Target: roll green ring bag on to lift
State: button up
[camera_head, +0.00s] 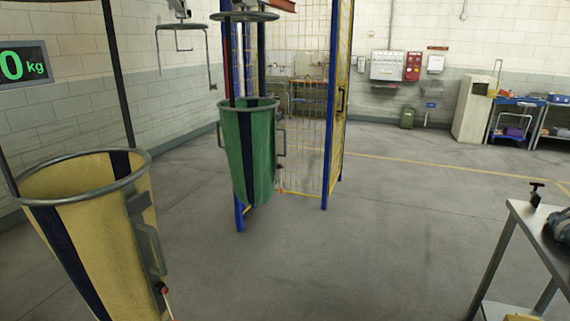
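The green ring bag (262,155) hangs upright near the middle of the view, below a round grey plate (245,16) and dark straps. It has a metal ring at its mouth, a dark blue vertical stripe and a grey handle at its right side. Its bottom seems to be above the floor, but I cannot tell surely. Behind it stands a frame with blue posts and yellow mesh (305,130); I cannot tell whether this is the lift. My gripper is not in view.
A yellow ring bag (105,225) hangs close at the front left, beside a green "0 kg" display (22,66). A hanging metal frame (180,28) is at the upper left. A metal table (520,225) stands at the right. The middle floor (370,240) is clear.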

aim_at(249, 127)
jog(key=i+l+u, duration=0.1)
jog(key=i, duration=2)
jog(key=i+l+u, duration=0.25)
jog(key=i+u, duration=0.15)
jog(key=i+l+u, duration=1.15)
jog(key=l+u, duration=0.15)
jog(key=l, duration=0.25)
jog(key=i+j+z, duration=0.1)
jog(key=j+z, duration=0.15)
jog(key=j, duration=0.2)
